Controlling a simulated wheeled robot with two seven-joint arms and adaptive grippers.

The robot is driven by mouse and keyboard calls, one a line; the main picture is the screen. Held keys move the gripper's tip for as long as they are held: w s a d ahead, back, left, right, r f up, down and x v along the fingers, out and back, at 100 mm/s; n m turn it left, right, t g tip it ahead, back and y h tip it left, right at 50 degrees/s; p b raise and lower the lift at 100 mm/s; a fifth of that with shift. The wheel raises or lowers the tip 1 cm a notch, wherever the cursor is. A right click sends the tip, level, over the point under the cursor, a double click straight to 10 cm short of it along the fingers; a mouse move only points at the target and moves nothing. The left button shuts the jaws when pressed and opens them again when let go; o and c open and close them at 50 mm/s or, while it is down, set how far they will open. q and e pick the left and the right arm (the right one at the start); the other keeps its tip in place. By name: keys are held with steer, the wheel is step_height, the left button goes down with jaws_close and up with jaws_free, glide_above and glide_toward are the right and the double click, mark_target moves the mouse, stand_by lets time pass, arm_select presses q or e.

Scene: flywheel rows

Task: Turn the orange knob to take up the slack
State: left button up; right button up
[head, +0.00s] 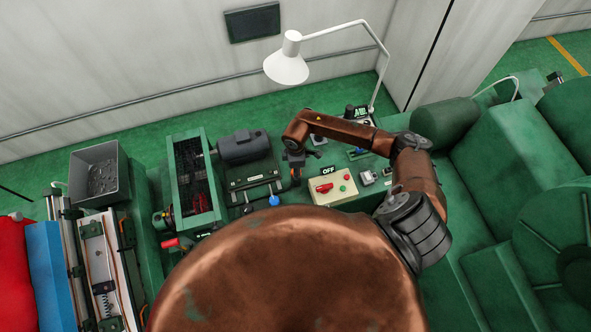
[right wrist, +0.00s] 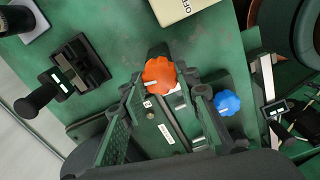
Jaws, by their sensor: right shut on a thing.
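The orange knob (right wrist: 158,73) is a lobed, flower-shaped knob at the upper middle of the right wrist view. My right gripper (right wrist: 165,88) has its dark fingers on either side of the knob and is shut on it. My left gripper is not in view.
A blue knob (right wrist: 227,101) sits close to the right finger. A beige control box (head: 333,187) with an OFF sign stands right of the gripper. A grey motor (head: 243,147) is left of it. A white lamp (head: 287,66) overhangs the bench behind.

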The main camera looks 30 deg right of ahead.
steer(key=shift+w+d+r, duration=0.1)
steer(key=o, duration=1.2)
steer(key=shift+c, duration=0.2)
step_height(320, 180, up, 12)
stand_by(0.4)
